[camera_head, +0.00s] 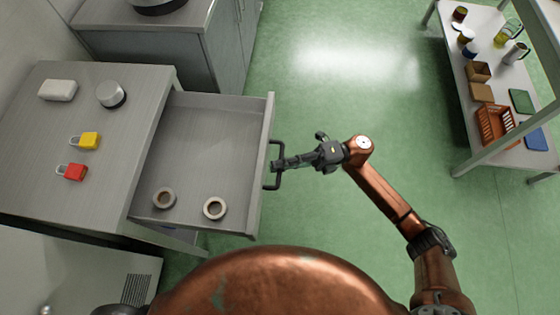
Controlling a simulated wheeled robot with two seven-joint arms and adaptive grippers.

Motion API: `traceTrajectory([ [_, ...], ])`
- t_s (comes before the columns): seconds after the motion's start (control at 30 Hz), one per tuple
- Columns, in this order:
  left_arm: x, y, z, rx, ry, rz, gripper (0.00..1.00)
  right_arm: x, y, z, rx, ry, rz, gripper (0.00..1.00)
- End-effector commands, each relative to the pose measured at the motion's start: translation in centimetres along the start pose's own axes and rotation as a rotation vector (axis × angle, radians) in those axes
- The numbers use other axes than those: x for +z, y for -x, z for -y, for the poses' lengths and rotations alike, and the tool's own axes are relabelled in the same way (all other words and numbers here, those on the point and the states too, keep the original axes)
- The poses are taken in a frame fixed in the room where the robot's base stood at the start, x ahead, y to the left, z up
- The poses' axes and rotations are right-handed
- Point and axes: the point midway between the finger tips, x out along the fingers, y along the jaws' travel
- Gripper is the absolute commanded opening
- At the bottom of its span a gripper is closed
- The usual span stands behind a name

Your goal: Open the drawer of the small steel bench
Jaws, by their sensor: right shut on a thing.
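The small steel bench (100,115) stands at the left. Its drawer (210,150) is pulled far out to the right, and its inside shows from above. Two ring-shaped rolls lie in the drawer near its front side: one roll (164,198) with a brown middle and a paler roll (215,208). A dark bar handle (274,178) sits on the drawer front. My right gripper (278,165) is at the handle and shut on it, with the arm reaching in from the lower right. My left gripper is not in view.
On the bench top are a yellow padlock (89,141), a red padlock (75,172), a round metal tin (110,95) and a white block (58,91). A steel cabinet (150,40) stands behind. A shelf table (465,90) with an orange crate (494,125) is at right. Green floor (330,80) between is clear.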

Motion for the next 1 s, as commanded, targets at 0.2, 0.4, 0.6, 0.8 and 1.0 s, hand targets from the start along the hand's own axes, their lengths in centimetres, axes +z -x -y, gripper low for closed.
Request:
traceTrajectory([
  [0.2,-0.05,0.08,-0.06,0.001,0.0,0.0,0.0,0.11,0.16,0.06,-0.002,-0.001,0.003,0.0],
  [0.4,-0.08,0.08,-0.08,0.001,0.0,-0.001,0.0,0.1,0.2,0.05,-0.002,-0.001,0.005,0.12],
  [0.6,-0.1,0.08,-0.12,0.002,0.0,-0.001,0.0,0.03,0.16,0.01,-0.001,0.0,0.003,0.26],
  [0.8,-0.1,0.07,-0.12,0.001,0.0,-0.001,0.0,0.0,0.13,-0.01,0.0,0.0,0.002,0.27],
  [1.0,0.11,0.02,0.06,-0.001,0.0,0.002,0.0,0.05,0.9,0.03,-0.002,-0.001,0.004,0.27],
])
